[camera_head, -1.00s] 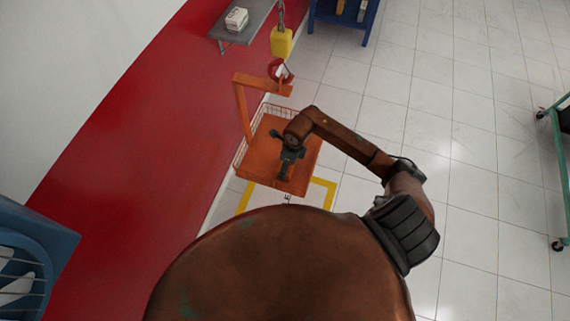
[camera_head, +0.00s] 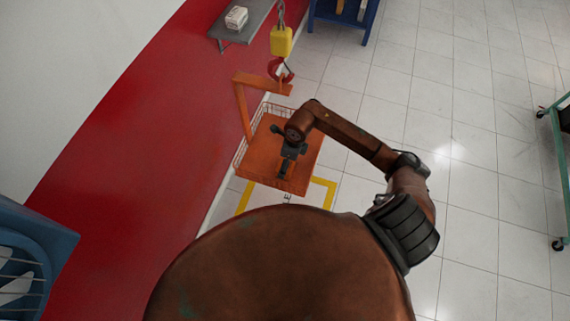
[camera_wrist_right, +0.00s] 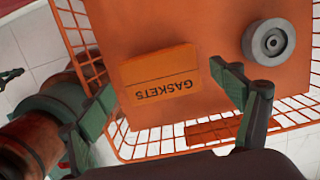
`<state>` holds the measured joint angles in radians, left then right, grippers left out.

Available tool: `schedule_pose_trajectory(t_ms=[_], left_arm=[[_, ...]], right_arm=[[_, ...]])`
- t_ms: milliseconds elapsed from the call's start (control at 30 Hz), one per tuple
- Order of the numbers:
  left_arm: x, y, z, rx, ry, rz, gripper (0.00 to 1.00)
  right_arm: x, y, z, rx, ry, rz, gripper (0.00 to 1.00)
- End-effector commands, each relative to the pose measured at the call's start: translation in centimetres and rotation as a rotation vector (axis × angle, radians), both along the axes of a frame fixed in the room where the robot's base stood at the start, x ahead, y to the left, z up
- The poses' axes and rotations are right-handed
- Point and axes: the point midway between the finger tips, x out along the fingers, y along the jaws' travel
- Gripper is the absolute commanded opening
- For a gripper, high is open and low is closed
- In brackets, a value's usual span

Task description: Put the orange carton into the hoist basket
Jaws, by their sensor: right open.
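The orange carton (camera_wrist_right: 158,76), printed GASKETS, lies on the orange floor of the hoist basket (camera_wrist_right: 205,20) in the right wrist view. The basket (camera_head: 262,168) hangs below the yellow hoist block in the head view, with orange wire sides and an upright arm. My right gripper (camera_head: 287,168) is over the basket floor. In the wrist view my right gripper (camera_wrist_right: 163,78) is open, its green fingers apart on either side of the carton. The carton is hidden by my gripper in the head view.
A grey round wheel (camera_wrist_right: 268,42) sits in the basket beside the carton. The yellow hoist block (camera_head: 281,42) and red hook (camera_head: 279,70) hang above. A grey wall shelf (camera_head: 240,30) is at upper left, a blue rack (camera_head: 343,22) behind.

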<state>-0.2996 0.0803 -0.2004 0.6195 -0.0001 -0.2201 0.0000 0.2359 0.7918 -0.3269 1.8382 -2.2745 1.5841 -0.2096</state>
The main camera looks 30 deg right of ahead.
Motion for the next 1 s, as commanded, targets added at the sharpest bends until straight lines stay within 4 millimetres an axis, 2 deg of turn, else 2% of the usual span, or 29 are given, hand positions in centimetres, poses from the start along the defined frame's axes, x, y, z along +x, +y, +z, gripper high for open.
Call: schedule_pose_trajectory(t_ms=[200, 433, 633, 1000], left_arm=[[-0.1, 0.0, -0.8, -0.001, 0.001, 0.000, 0.00], [-0.1, -0.1, -1.2, -0.001, 0.002, 0.001, 0.00], [-0.1, -0.1, -1.3, -0.001, 0.002, 0.001, 0.00], [-0.1, -0.1, -1.3, -0.001, 0.001, 0.001, 0.00]], right_arm=[[-0.4, -0.6, 4.7, -0.004, -0.005, 0.002, 0.86], [-0.8, -0.9, 8.3, -0.002, -0.003, 0.001, 0.86], [-1.1, -0.9, 9.4, 0.000, 0.000, 0.000, 0.86], [-1.1, -0.9, 9.4, 0.000, 0.000, 0.000, 0.86]])
